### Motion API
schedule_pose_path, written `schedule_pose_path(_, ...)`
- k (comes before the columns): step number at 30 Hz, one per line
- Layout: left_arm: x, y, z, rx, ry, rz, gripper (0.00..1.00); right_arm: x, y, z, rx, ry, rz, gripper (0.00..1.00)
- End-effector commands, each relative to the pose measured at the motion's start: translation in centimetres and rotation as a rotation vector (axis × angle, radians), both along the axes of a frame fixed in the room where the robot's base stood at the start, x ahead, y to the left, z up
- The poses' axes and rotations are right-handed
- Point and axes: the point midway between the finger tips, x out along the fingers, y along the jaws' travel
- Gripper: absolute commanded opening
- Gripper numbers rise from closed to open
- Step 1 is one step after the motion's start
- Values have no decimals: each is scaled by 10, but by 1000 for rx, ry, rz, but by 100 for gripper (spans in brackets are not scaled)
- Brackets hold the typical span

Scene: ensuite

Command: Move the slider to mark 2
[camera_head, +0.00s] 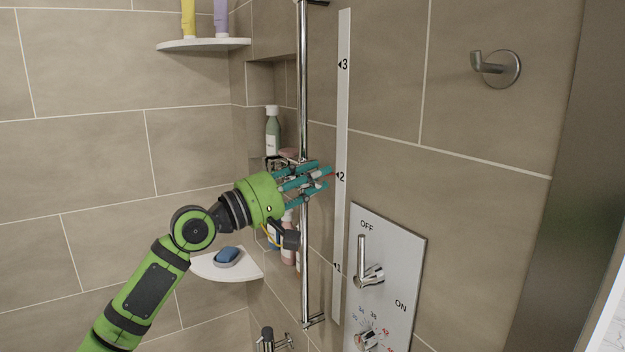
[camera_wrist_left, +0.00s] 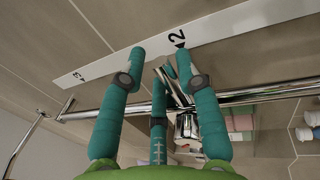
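A vertical chrome rail (camera_head: 304,90) stands on the tiled wall beside a white scale strip (camera_head: 344,120) with marks 3, 2 and 1 from top to bottom. My left gripper (camera_head: 318,178) has teal fingers reaching across the rail close to the height of mark 2 (camera_head: 341,176). In the left wrist view, the chrome slider (camera_wrist_left: 185,124) on the rail shows between and behind the fingers (camera_wrist_left: 160,62), partly hidden. Mark 2 (camera_wrist_left: 178,39) is just beyond one fingertip. I cannot tell whether the fingers press on the slider. My right gripper is out of view.
A shower control panel (camera_head: 398,255) with a lever (camera_head: 363,258) is at lower right. A wall hook (camera_head: 498,68) is at upper right. A corner shelf (camera_head: 225,266) holds a blue soap (camera_head: 228,255). A green bottle (camera_head: 272,132) stands in the niche behind the rail.

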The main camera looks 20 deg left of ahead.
Motion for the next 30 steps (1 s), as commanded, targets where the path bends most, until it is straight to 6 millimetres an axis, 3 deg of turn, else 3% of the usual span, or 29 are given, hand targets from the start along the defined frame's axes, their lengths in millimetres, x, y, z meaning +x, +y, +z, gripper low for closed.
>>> schedule_pose_path(11,-6,6,-6,4,9,2,34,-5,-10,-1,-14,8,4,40)
schedule_pose_path(24,-66,52,-22,4,10,0,34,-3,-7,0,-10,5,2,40)
schedule_pose_path(30,-84,65,-25,2,7,-1,34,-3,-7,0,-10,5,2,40)
